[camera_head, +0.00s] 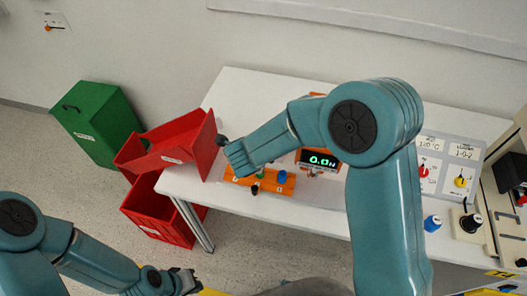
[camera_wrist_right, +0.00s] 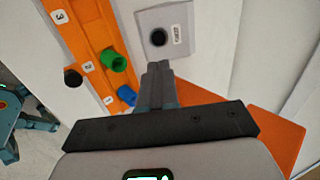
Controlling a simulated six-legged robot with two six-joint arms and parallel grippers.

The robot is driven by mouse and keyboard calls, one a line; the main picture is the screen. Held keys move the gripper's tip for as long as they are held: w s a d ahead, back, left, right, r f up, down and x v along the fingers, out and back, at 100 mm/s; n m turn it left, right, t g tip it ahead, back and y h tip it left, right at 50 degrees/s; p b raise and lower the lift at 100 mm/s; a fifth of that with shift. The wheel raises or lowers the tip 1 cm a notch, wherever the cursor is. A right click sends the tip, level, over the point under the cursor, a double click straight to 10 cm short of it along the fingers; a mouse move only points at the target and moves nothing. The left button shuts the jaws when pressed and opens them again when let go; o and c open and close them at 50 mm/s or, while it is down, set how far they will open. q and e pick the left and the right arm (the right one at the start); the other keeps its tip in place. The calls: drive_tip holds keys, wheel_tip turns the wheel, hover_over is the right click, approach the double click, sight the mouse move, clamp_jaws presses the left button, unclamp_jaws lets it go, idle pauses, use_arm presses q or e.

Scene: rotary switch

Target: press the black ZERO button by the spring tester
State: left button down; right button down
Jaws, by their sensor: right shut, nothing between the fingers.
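A black round button (camera_wrist_right: 158,37) sits on a grey box (camera_wrist_right: 180,15) with a small label, too small to read surely, in the right wrist view. My right gripper (camera_wrist_right: 157,68) is shut and empty. Its fingertips appear just below the button in that view; I cannot tell the gap. In the head view the right gripper (camera_head: 221,141) is over the table's left part, and the button is not visible there. The orange spring tester's display (camera_head: 320,160) reads 0.0 N, partly behind my right arm. My left gripper (camera_head: 188,281) is low at the left; its opening is unclear.
An orange rack (camera_head: 262,187) with numbered places holds green and blue pieces near the box. Red bins (camera_head: 177,150) stand at the table's left edge, with a green bin (camera_head: 100,125) beyond. A panel with knobs (camera_head: 447,167) stands at the right.

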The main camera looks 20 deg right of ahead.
drive_tip(key=shift+v, duration=1.2)
drive_tip(key=shift+s+a, duration=0.1)
drive_tip(key=shift+s, duration=0.05)
